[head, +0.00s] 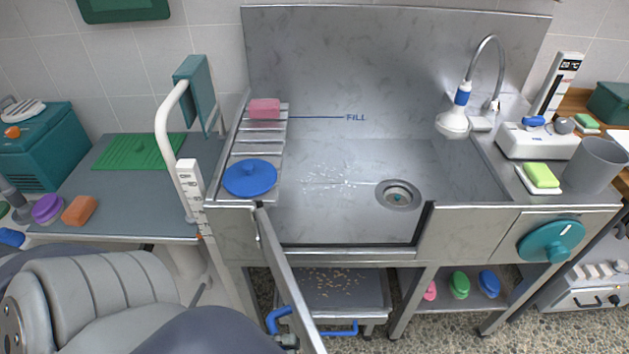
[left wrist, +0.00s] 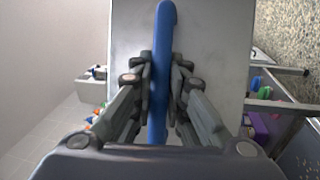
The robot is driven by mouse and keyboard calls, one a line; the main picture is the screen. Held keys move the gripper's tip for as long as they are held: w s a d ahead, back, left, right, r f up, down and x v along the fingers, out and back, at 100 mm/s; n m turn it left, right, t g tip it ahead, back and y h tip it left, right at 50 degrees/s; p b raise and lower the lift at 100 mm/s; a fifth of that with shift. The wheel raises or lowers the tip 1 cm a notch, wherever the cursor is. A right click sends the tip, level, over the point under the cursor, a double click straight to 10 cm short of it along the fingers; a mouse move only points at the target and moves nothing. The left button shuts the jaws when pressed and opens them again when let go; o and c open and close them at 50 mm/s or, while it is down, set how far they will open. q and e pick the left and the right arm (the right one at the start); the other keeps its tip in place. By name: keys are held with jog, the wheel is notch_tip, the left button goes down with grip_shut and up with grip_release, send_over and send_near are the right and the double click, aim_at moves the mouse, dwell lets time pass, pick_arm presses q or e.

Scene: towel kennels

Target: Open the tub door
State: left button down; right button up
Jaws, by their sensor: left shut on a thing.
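The metal tub (head: 340,225) has an opening in its front wall. The tub door (head: 288,268) hangs from the opening's left side and stands swung outward toward me, at a large angle to the front. Its blue handle (head: 279,318) is on the door's left face, low in the head view. In the left wrist view, my left gripper (left wrist: 161,62) is shut on the blue handle (left wrist: 165,25), with the grey door panel (left wrist: 215,50) behind it. In the head view that gripper is mostly hidden at the bottom edge. My right gripper is not in view.
Under the tub is a tray (head: 330,288) with brown bits and its own blue handle (head: 338,331). A grey table (head: 110,190) stands left, with a white post (head: 190,185) beside the tub. A teal wheel (head: 551,241) sticks out at right.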

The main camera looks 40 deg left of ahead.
pick_arm(q)
jog(key=s+a+m+g+h, duration=0.2)
jog(key=s+a+m+g, duration=0.1)
jog(key=s+a+g, duration=0.1)
jog(key=shift+s+a+h+b, duration=0.35)
jog(key=shift+s+h, duration=0.05)
jog(key=shift+s, duration=0.2)
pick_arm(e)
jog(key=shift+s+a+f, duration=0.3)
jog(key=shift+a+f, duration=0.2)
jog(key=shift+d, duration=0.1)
pick_arm(q)
jog(key=c, duration=1.8)
grip_release()
jog(key=shift+c, duration=0.2)
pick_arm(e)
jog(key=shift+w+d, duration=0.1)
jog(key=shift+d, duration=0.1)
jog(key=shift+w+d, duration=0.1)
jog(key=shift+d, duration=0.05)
pick_arm(q)
jog(key=v, duration=1.2)
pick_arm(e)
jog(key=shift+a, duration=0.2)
